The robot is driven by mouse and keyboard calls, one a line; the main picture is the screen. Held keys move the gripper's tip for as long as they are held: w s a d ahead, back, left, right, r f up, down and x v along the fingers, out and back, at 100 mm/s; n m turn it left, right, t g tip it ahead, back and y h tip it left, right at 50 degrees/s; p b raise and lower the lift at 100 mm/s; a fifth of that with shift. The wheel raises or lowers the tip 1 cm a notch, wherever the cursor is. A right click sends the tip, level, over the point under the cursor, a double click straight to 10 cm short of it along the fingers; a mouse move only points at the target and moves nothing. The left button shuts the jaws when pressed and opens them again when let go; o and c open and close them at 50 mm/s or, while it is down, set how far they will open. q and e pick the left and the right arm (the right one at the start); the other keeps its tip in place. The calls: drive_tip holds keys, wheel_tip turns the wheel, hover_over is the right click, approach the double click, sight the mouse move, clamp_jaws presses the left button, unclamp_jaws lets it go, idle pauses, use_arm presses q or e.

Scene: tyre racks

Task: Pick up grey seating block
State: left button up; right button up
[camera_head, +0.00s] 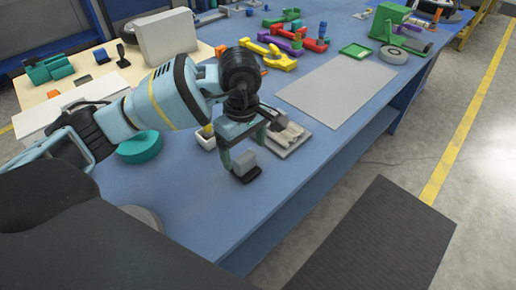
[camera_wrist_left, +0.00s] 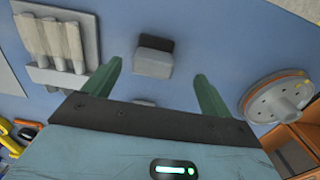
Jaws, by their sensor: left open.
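The grey seating block (camera_head: 244,161) stands on the blue table near its front edge, with a black part (camera_head: 248,175) at its foot. In the left wrist view the grey block (camera_wrist_left: 153,62) lies beyond and between the fingertips, with the dark part behind it. My left gripper (camera_head: 243,150) points down over the block, its two green fingers apart. It also shows in the left wrist view (camera_wrist_left: 155,80), open with nothing between the fingers. I cannot tell from these views whether a finger touches the block. My right gripper is not in view.
A grey tray with pale cylindrical pieces (camera_head: 288,138) is right beside the gripper. A teal round part (camera_head: 139,148) lies to the left. A large grey mat (camera_head: 337,90) covers the table to the right. Coloured parts (camera_head: 270,54) stand at the back.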

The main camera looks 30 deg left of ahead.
sight(245, 157)
use_arm(q)
drive_tip(key=shift+w, duration=0.3)
drive_tip(key=shift+s+r, duration=0.15)
drive_tip(key=shift+s, duration=0.25)
drive_tip(key=shift+f, duration=1.45)
drive_tip(key=f, duration=0.2)
drive_tip(key=w+f, duration=0.1)
drive_tip(key=f, duration=0.1)
drive_tip(key=shift+w+a+f, duration=0.1)
drive_tip(key=shift+a, duration=0.1)
drive_tip(key=shift+f, duration=0.3)
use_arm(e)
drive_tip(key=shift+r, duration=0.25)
